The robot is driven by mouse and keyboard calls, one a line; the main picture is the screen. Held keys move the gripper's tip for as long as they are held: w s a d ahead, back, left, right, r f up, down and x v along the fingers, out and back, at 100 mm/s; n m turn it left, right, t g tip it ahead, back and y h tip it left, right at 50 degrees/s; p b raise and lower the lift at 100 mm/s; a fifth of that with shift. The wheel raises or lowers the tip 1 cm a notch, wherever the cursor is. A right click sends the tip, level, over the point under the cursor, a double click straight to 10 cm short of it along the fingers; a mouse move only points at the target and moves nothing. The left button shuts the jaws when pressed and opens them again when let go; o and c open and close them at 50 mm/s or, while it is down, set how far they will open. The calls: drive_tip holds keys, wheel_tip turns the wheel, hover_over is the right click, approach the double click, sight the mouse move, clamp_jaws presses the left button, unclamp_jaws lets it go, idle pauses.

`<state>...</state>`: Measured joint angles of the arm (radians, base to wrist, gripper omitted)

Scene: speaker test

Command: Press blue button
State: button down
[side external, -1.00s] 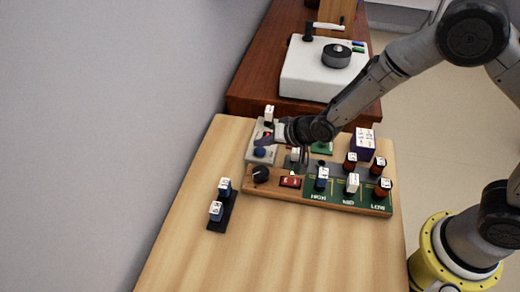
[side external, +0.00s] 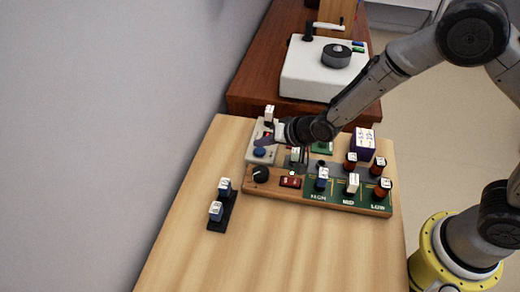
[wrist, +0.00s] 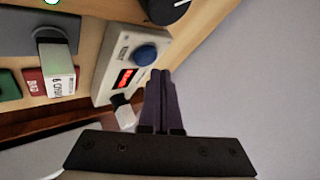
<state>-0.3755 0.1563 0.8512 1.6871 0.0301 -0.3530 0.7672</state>
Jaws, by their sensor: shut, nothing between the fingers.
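The blue button (side external: 260,152) is a round dome on a pale grey box (side external: 252,156) at the back left of the wooden board. In the wrist view the blue button (wrist: 147,54) shows clearly beside a red lit display (wrist: 126,78). My gripper (side external: 264,141) is over the grey box, just behind the button in the side view. In the wrist view my gripper's dark fingers (wrist: 160,75) are together and empty, their tips close to the button. I cannot tell whether they touch the box.
A wooden board (side external: 318,203) carries a black knob (side external: 260,174), a red switch (side external: 290,182) and several labelled plugs. Two blue-and-white pieces stand on a black strip (side external: 219,224). The table's front is clear.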

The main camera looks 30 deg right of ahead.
sight(263, 153)
drive_tip(key=shift+f, duration=0.2)
idle(0.4)
drive_tip(key=shift+f, duration=0.25)
drive_tip(key=shift+f, duration=0.55)
idle(0.9)
drive_tip(key=shift+r, duration=0.95)
drive_tip(key=shift+r, duration=2.55)
